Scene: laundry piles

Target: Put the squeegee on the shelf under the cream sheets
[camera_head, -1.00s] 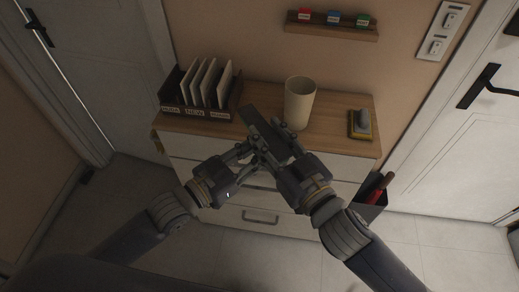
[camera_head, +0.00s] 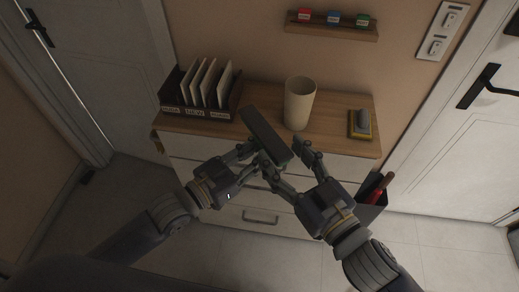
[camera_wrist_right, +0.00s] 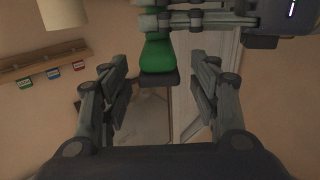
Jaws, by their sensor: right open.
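The squeegee shows as a long dark block (camera_head: 265,137) held tilted in front of the dresser top. In the right wrist view its flared green part (camera_wrist_right: 157,54) ends in a dark edge. My left gripper (camera_head: 258,160) has its fingers around the squeegee and looks shut on it; its hold is partly hidden. My right gripper (camera_head: 287,162) is open just right of the squeegee. In the right wrist view its fingers (camera_wrist_right: 160,80) stand apart with nothing between their pads. No cream sheets or shelf under them can be made out.
The white dresser (camera_head: 215,155) has a wooden top with a card holder (camera_head: 205,112), a cream cup (camera_head: 299,103) and a yellow-and-grey item (camera_head: 360,124). A wall rack (camera_head: 330,31) holds coloured blocks. A dark bin (camera_head: 370,212) stands right of the dresser.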

